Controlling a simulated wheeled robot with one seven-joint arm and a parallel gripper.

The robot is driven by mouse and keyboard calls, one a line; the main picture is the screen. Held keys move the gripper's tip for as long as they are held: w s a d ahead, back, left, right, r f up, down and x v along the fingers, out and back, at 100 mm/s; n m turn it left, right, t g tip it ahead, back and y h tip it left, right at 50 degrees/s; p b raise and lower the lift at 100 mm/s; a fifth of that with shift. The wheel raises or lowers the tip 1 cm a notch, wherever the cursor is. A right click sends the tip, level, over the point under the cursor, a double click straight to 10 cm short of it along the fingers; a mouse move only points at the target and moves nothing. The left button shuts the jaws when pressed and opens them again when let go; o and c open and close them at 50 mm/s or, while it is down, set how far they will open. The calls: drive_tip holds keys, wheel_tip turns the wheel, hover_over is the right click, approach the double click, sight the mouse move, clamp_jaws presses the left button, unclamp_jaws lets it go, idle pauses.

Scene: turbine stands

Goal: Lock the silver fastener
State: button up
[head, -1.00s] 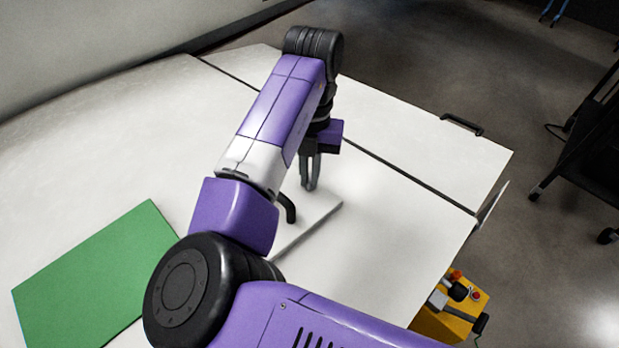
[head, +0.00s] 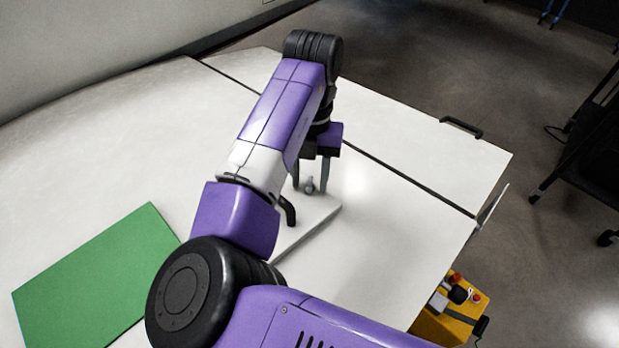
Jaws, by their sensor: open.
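The silver fastener (head: 309,185) shows as a small rounded grey piece near the far end of a white plate (head: 318,218). My gripper (head: 310,188) points down at it from above. Its two fingers are spread, one on each side of the fastener in the picture. I cannot tell whether either finger touches it. A black curved handle (head: 289,211) stands on the plate nearer to me.
A green mat (head: 95,280) lies at the left of the white table (head: 410,230). A dark seam crosses the tabletop beyond the gripper. A yellow box with controls (head: 450,312) is past the right edge. A black cart stands at the far right.

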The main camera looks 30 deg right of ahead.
sight(309, 181)
drive_tip(key=shift+w+d+r+p, duration=0.1)
drive_tip(key=shift+w+r+p, duration=0.05)
drive_tip(key=shift+r+p, duration=0.95)
drive_tip(key=shift+w+d+r+p, duration=0.15)
drive_tip(key=shift+r+p, duration=0.5)
drive_tip(key=shift+r, duration=0.75)
